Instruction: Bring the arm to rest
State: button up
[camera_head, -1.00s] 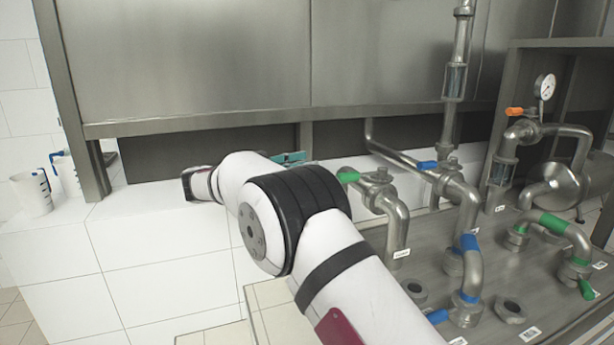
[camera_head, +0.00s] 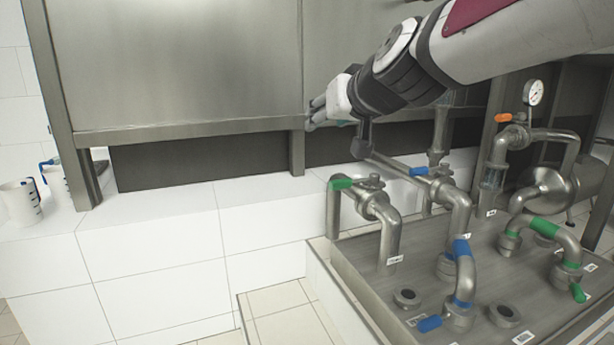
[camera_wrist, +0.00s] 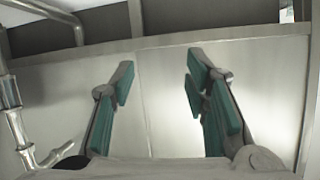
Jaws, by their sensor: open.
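My gripper (camera_head: 318,113) is raised at the upper middle of the head view, in front of the steel cabinet wall. My arm reaches in from the upper right. In the wrist view my gripper (camera_wrist: 158,80) shows its two fingers with green pads spread wide apart. Nothing is between them, only the grey panel behind.
Pipes with a green-handled valve (camera_head: 372,200) stand below my gripper, and a gauge (camera_head: 533,92) is at the right. The ledge's middle is clear.

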jog(key=s+d+f+m+g+h, duration=0.1)
jog(key=s+d+f+g, duration=0.5)
jog(key=s, duration=0.7)
jog(key=s+d+f+m+g+h+p, duration=0.15)
jog(key=s+d+f, duration=0.25)
jog(key=s+f, duration=0.7)
jog(key=s+d+f+g+h+b, duration=0.15)
jog(key=s+d+f+g, duration=0.3)
jog(key=s, duration=1.15)
notch_tip(320, 180, up, 14)
jog(key=t+p, duration=0.3)
jog(key=p, duration=0.9)
jog(key=shift+w+d+p, duration=0.2)
jog(key=shift+d+p, duration=0.15)
jog(key=shift+d, duration=0.05)
jog(key=shift+r, duration=0.1)
